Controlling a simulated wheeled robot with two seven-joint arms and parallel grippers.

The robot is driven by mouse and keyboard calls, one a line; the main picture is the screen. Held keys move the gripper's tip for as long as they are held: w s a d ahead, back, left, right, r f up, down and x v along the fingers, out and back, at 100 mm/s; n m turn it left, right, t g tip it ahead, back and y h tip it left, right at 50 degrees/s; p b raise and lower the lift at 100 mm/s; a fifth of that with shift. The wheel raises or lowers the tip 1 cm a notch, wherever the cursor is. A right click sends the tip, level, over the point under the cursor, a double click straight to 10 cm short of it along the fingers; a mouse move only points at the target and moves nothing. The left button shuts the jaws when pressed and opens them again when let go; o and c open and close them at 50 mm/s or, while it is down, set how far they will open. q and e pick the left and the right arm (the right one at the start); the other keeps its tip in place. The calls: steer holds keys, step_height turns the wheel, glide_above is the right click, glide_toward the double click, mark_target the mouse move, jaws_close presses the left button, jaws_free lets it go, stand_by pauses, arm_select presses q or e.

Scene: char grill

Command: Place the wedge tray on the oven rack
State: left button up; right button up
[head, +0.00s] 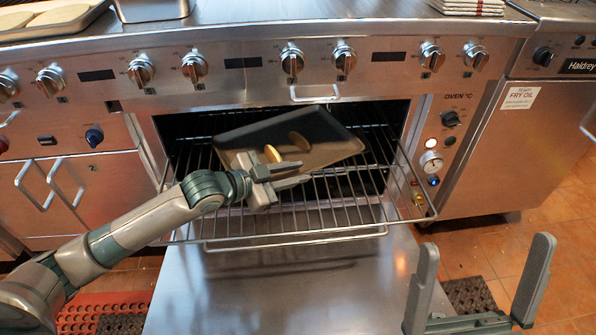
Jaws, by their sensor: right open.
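The wedge tray (318,130) is a dark, shallow tray with two wedges (299,141) on it. It is over the pulled-out oven rack (345,207), turned at an angle, with its back part inside the oven opening. I cannot tell whether it rests fully on the wires. My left gripper (292,174) is at the tray's front edge, with one finger over the tray and the other lower. Whether its fingers press on the edge is not clear. My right gripper (480,285) is open and empty at the lower right, away from the tray.
The open oven door (290,285) lies below the rack. A row of knobs (292,60) and a small handle (315,93) are above the opening. The oven control panel (445,140) is to the right. Bare rack wires are free right of the tray.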

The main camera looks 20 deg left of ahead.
arm_select(q)
steer(key=p+v, duration=0.2)
steer(key=v, duration=0.7)
steer(key=shift+s+a, duration=0.1)
steer(key=shift+v, duration=0.8)
arm_select(e)
steer(key=shift+w+a+f+m+g+h, duration=0.15)
steer(key=shift+a+f+g, duration=0.4)
steer(key=shift+f, duration=0.2)
steer(key=shift+w+a+f+m+g+h, duration=0.1)
steer(key=shift+w+a+f+g+h, duration=0.1)
steer(key=shift+a+f+g, duration=0.35)
steer(key=shift+w+a+f+m+g+h, duration=0.15)
steer(key=shift+a+f+g, duration=0.2)
steer(key=shift+f+g, duration=0.4)
arm_select(q)
steer(key=shift+r, duration=0.1)
arm_select(e)
steer(key=shift+f, duration=0.2)
